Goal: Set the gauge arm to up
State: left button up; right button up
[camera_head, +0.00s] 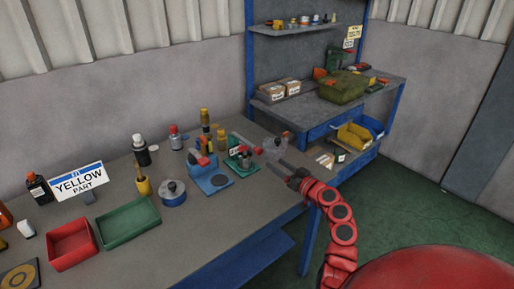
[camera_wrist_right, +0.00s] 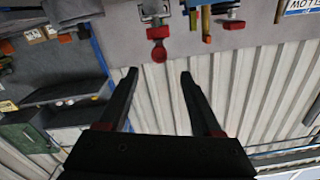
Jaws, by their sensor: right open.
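A small fixture on a green base (camera_head: 241,164) stands near the right end of the workbench and looks like the gauge. A red-ended arm (camera_head: 245,144) slants across its top, down to the right. The small label is too small to read. In the right wrist view a red-knobbed lever (camera_wrist_right: 158,42) shows beyond the fingertips, at the top. My right gripper (camera_head: 275,156) is open at the bench's right end, just right of the green fixture. Its two dark fingers (camera_wrist_right: 158,76) are spread with nothing between them. My left gripper is not in view.
A blue fixture (camera_head: 212,182) with a red top stands left of the gauge. A round grey-blue pot (camera_head: 173,193), bottles, a green tray (camera_head: 128,221) and a red tray (camera_head: 72,246) are further left. A shelf bench with a green crate (camera_head: 343,87) stands behind.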

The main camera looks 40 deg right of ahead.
aim_at(260, 152)
jog(key=w, duration=0.7)
jog(key=w+p, duration=0.1)
jog(key=w, duration=0.3)
jog(key=shift+a, duration=0.35)
jog(key=shift+c, duration=0.3)
grip_shut()
dwell(0.6)
